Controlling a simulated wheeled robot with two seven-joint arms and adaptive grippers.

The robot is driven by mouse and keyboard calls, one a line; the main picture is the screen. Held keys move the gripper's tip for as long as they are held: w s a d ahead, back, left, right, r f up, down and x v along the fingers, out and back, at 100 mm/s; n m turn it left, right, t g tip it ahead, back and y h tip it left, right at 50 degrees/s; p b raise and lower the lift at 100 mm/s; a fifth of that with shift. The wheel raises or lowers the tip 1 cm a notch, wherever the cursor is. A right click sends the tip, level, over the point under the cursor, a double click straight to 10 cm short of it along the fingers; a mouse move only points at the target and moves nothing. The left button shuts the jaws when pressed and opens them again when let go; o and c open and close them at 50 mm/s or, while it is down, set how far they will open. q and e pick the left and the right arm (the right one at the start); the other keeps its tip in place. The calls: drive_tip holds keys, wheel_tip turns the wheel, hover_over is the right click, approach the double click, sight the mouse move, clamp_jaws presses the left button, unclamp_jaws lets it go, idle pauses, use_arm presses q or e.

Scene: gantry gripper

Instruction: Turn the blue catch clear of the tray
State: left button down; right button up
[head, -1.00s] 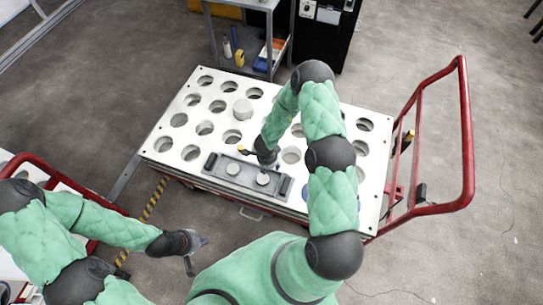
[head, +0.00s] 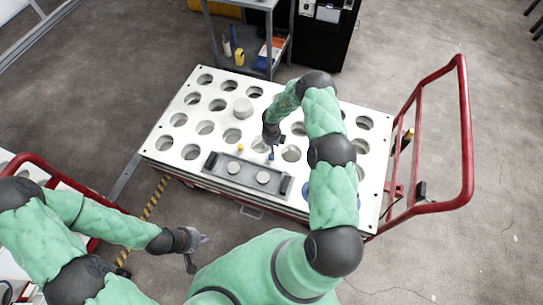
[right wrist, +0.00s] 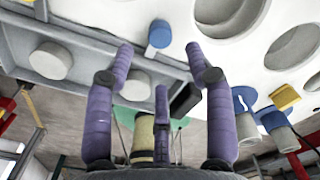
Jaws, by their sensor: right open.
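The blue catch (head: 271,155) is a small knob at the far edge of the grey tray (head: 212,169). In the right wrist view, the blue catch (right wrist: 159,36) shows a short end pointing towards the tray rim; whether it overlaps the rim is hard to tell. A yellow catch (head: 240,147) stands farther left along the same edge. The tray holds two pale round pieces (head: 233,168). My right gripper (right wrist: 160,58) is open, its purple fingers either side of the blue catch in that view, apparently not touching it. My left gripper (head: 197,253) is open and empty, off the cart.
The tray lies on a white plate (head: 165,145) with many round holes, on a red-handled cart (head: 467,130). A pale cylinder (head: 243,107) stands on the plate. A grey shelf trolley (head: 252,50) is behind. Another red-railed cart (head: 45,165) is at left.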

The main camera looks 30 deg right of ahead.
sight(270, 160)
wheel_tip(270, 160, down, 7)
drive_tip(key=shift+f+b, duration=0.2)
drive_tip(key=shift+b, duration=0.95)
clamp_jaws()
